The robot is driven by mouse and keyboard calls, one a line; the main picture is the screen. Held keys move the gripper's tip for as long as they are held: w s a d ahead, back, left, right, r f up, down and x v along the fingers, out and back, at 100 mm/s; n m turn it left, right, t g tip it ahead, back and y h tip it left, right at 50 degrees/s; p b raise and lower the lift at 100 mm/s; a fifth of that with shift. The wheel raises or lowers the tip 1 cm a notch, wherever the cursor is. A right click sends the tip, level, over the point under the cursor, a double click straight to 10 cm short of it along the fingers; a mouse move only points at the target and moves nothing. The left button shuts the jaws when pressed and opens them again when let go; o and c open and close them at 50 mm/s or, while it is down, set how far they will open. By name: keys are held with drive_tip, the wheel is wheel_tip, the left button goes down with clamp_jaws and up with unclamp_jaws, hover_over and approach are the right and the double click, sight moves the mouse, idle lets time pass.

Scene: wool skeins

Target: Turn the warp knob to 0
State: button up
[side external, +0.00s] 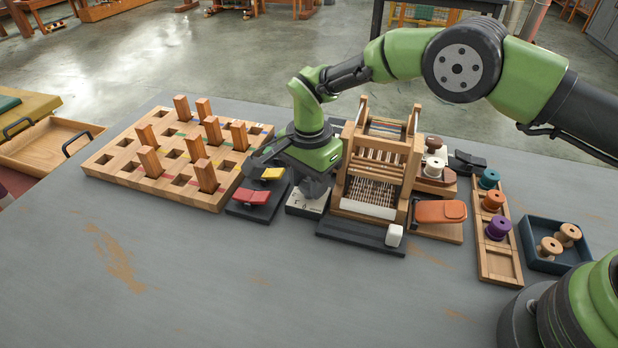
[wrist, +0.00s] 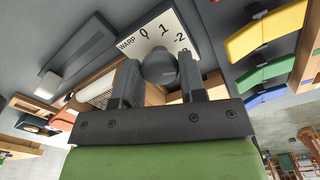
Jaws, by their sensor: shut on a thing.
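The warp knob (wrist: 159,66) is a dark grey round knob on a white dial plate (wrist: 144,45) marked WARP, with 0, 1 and 2 readable around it. My gripper (wrist: 157,76) is shut on the knob, one finger on each side. Which number the knob points to cannot be told; no pointer shows clearly. In the side view my gripper (side external: 314,184) reaches down over the dial plate (side external: 305,204), and the knob is hidden behind it.
A wooden loom (side external: 378,165) stands close right of my gripper. Red (side external: 252,195) and yellow (side external: 272,173) pedals lie close left, beside a peg board (side external: 120,160). A slider with a white block (side external: 394,235) is in front of the loom. The grey table's front is clear.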

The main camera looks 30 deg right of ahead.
drive_tip(key=o, duration=0.7)
drive_tip(key=shift+c, duration=0.2)
drive_tip(key=shift+r, duration=0.1)
wheel_tip(320, 180, up, 10)
